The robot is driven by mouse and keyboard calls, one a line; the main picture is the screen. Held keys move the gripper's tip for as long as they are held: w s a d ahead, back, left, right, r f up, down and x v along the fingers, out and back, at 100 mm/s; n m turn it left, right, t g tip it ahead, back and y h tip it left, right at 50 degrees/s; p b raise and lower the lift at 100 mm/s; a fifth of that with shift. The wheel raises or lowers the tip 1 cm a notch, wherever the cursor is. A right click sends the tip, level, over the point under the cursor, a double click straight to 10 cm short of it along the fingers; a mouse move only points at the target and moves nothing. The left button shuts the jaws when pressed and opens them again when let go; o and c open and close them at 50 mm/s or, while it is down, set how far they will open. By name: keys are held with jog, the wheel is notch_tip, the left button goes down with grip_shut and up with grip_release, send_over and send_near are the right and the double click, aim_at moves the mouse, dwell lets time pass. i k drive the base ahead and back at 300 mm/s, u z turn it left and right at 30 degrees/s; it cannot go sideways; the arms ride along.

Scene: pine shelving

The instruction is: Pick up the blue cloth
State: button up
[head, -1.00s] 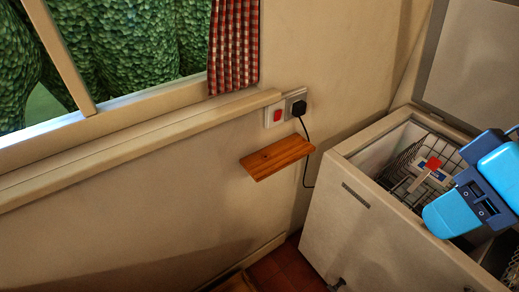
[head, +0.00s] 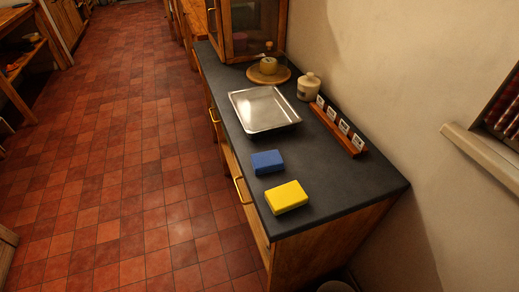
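The blue cloth (head: 267,162) looks like a small folded blue block. It lies flat on the dark countertop (head: 340,195), near its left edge. A similar yellow folded cloth or block (head: 286,197) lies just in front of it, closer to the counter's near end, with a small gap between them. My gripper is not in the head view now.
A metal tray (head: 264,109) lies behind the blue cloth. A wooden rack with white cards (head: 338,131), a lidded jar (head: 308,87) and a round wooden board (head: 268,77) stand farther back. The tiled floor (head: 130,170) left of the counter is open.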

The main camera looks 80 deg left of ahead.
aim_at(269, 161)
jog(key=u, duration=2.6)
jog(key=i, duration=0.8)
jog(key=z, duration=0.4)
